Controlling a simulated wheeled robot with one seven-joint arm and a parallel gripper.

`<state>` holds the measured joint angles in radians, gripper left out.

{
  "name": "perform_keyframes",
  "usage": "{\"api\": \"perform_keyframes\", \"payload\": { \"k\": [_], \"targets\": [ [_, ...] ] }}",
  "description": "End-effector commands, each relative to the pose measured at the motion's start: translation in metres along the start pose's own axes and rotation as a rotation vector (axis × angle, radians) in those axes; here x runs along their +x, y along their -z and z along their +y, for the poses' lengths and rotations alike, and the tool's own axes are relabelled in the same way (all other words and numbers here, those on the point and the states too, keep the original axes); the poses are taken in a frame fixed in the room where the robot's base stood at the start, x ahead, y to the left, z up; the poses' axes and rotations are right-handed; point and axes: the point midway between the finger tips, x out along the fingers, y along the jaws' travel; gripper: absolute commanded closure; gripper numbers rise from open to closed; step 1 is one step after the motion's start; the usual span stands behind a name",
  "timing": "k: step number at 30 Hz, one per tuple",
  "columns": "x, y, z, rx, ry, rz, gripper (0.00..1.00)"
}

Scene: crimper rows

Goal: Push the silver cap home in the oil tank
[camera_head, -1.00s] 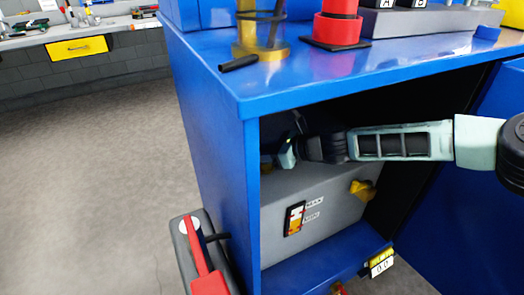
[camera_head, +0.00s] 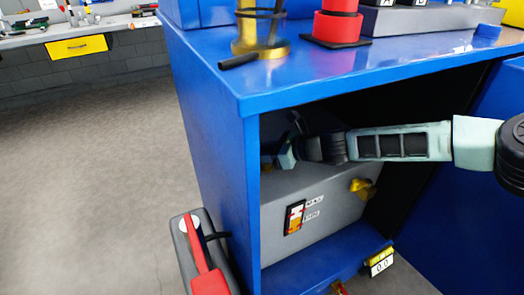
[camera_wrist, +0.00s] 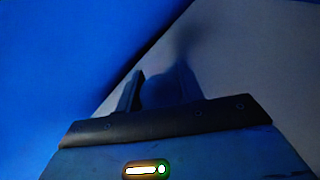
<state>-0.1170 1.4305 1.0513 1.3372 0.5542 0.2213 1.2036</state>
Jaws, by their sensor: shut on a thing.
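The oil tank (camera_head: 335,195) is a grey box inside the blue cabinet, with a level gauge (camera_head: 295,217) on its front. My gripper (camera_head: 285,154) reaches in from the right and sits low over the tank's top near its left end. In the wrist view my gripper (camera_wrist: 160,82) is shut on a dark rounded thing (camera_wrist: 159,93), which I take to be the cap; shadow hides its colour. The tank's pale top (camera_wrist: 240,70) lies under the fingers. The cap is not clear in the head view, and I cannot tell how deep it sits.
The blue cabinet (camera_head: 215,160) closes in on the left and above; its wall (camera_wrist: 60,60) is close beside the fingers. A yellow tap (camera_head: 362,188) sticks out of the tank's front right. The open blue door (camera_head: 490,210) stands at the right.

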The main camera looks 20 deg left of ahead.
Motion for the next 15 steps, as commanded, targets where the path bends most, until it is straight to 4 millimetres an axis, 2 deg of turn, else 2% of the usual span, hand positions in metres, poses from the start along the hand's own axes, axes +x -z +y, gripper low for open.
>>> {"api": "perform_keyframes", "payload": {
  "k": [15],
  "targets": [
    [0.005, 0.013, 0.000, -0.001, 0.000, 0.000, 0.83]
  ]
}}
